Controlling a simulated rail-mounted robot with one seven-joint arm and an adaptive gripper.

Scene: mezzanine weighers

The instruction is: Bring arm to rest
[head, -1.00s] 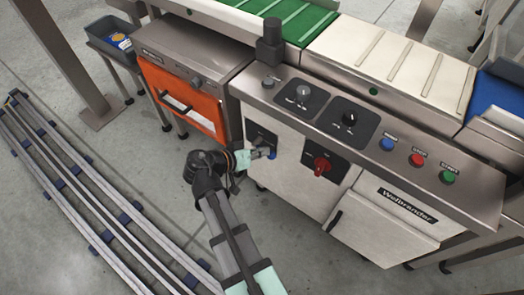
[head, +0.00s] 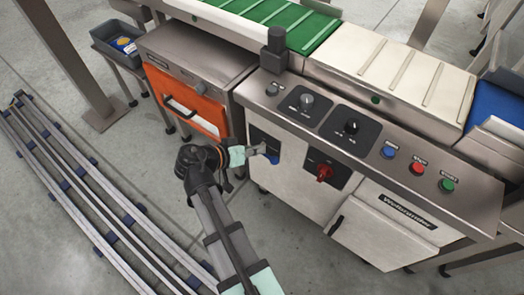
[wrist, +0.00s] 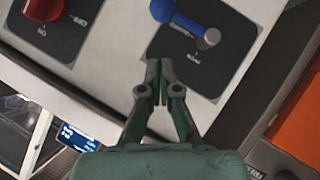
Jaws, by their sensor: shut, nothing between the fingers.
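My gripper (head: 260,149) is in front of the white front panel of the weigher cabinet, just beside a blue-handled switch (head: 273,158). In the wrist view my gripper (wrist: 160,70) has its two fingers together, with nothing between them. My arm is stretched forward from the bottom of the head view, bent at the wrist.
A red rotary switch (head: 324,173) sits right of the blue one. Above are the sloped console with knobs and blue, red (head: 418,167) and green buttons. An orange-fronted unit (head: 186,99) stands to the left. Open floor and rails (head: 80,190) lie further left.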

